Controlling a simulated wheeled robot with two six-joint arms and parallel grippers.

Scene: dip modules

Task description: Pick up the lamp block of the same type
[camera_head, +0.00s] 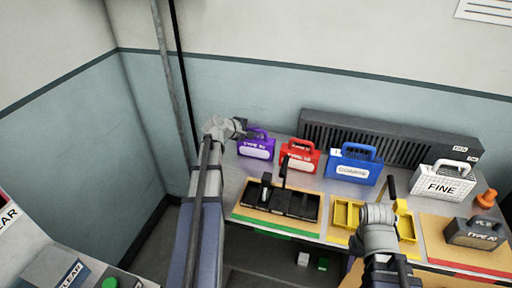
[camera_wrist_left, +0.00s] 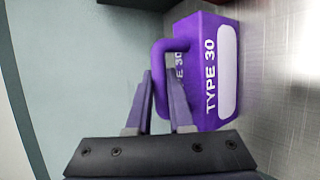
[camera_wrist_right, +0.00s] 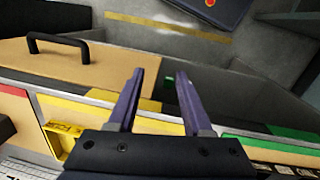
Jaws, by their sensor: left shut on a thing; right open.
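A purple block marked TYPE 30 (camera_head: 256,150) stands on the bench at the left end of a row. It also shows in the left wrist view (camera_wrist_left: 212,75), with its loop handle. My left gripper (camera_head: 242,124) is shut on the purple block's handle, with a finger on each side of it (camera_wrist_left: 160,75). A red block (camera_head: 299,158) stands to its right, its small print hard to read. Beyond are a blue block marked COARSE (camera_head: 354,170) and a white block marked FINE (camera_head: 441,187).
A black tray (camera_head: 281,201) and a yellow tray (camera_head: 346,214) lie at the bench front. A dark grey TYPE block (camera_head: 475,234) sits on a tan board at right, near an orange knob (camera_head: 486,199). A dark ribbed rack (camera_head: 375,138) stands behind the row.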

